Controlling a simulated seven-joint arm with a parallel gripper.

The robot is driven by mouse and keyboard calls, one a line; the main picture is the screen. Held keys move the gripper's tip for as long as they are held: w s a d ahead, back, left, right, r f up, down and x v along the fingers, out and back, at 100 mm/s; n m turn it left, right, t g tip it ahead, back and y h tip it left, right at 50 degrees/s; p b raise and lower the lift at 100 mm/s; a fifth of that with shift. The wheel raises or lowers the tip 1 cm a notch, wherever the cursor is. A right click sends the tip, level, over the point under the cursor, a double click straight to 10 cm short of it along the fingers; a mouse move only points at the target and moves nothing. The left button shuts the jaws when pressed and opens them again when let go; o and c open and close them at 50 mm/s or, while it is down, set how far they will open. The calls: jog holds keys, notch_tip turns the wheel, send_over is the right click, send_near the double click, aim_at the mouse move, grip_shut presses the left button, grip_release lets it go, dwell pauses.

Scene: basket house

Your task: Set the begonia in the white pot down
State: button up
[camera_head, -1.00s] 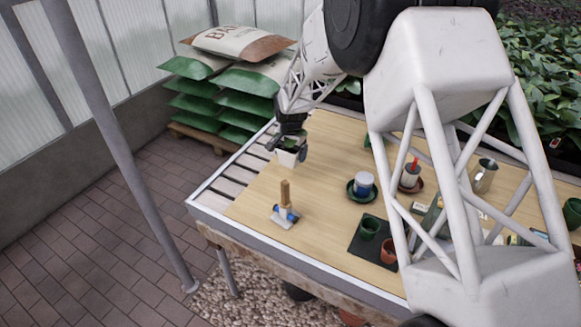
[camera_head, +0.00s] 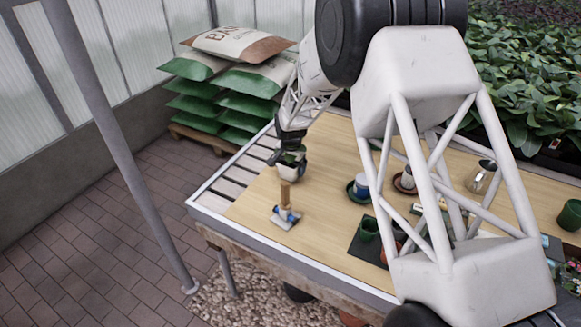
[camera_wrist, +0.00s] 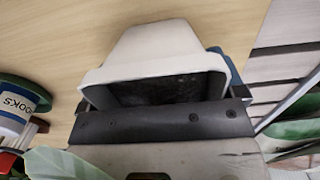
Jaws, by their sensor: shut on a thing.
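My gripper (camera_head: 290,160) is shut on the white pot (camera_head: 289,173), above the wooden bench top (camera_head: 325,165) near its left side. A little dark green shows at the pot's top; the rest of the begonia is hidden by the gripper. In the wrist view the white pot (camera_wrist: 155,45) is seen from above, its dark inside partly covered by the gripper's dark bar. A pale green leaf (camera_wrist: 60,165) shows at the lower left edge. I cannot tell whether the pot touches the bench.
A blue-and-white pot (camera_head: 361,187) on a green saucer and a green pot (camera_head: 368,228) on a dark mat are to the right. Slats (camera_head: 236,172) lie left. Open wood lies between.

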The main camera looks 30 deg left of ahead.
jog(key=shift+f, duration=0.2)
jog(key=o, duration=0.8)
jog(key=shift+f, duration=0.1)
notch_tip(320, 180, up, 12)
jog(key=shift+r, duration=0.15)
dwell(0.4)
dwell(0.6)
jog(key=shift+d, duration=0.1)
